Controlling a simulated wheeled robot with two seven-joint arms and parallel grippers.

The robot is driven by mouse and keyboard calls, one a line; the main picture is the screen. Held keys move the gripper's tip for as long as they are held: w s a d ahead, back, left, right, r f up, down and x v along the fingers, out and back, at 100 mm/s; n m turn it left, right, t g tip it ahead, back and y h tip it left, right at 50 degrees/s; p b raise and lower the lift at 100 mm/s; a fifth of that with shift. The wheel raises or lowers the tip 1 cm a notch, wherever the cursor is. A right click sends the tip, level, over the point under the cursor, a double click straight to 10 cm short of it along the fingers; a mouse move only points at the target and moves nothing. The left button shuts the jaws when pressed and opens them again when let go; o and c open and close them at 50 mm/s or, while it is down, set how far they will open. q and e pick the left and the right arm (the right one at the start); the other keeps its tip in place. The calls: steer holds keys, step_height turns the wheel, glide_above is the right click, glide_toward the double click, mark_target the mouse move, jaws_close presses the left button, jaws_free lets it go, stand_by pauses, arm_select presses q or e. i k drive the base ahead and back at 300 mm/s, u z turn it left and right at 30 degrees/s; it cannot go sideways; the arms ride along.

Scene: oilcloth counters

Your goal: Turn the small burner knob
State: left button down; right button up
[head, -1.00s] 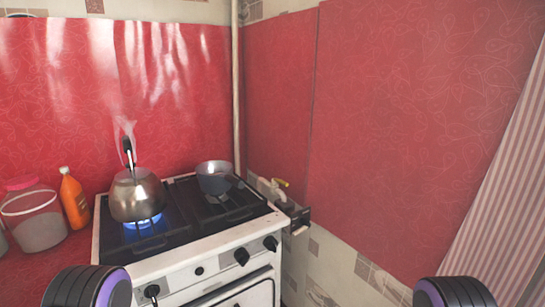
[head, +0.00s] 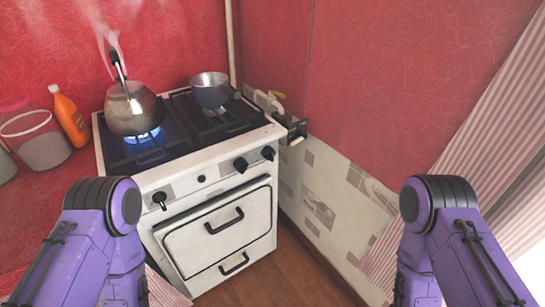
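The white stove's front panel (head: 222,172) carries a row of black knobs. A large knob (head: 160,200) is at the left end, and a much smaller round knob (head: 201,179) is right of it. Two more large knobs, one (head: 240,165) and another (head: 267,153), are toward the right end. A blue flame (head: 143,137) burns under the steaming kettle (head: 132,109) on the left front burner. Neither gripper's fingers show.
An orange bottle (head: 70,116) and a lidded bucket (head: 37,142) stand left of the stove. The oven door (head: 225,235) has a black handle. Wooden floor (head: 285,265) before the stove is clear.

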mark_target(267, 152)
steer(key=u, duration=1.75)
steer(key=k, duration=0.95)
steer(key=z, duration=1.8)
steer(key=i, duration=0.5)
steer(key=u, duration=0.05)
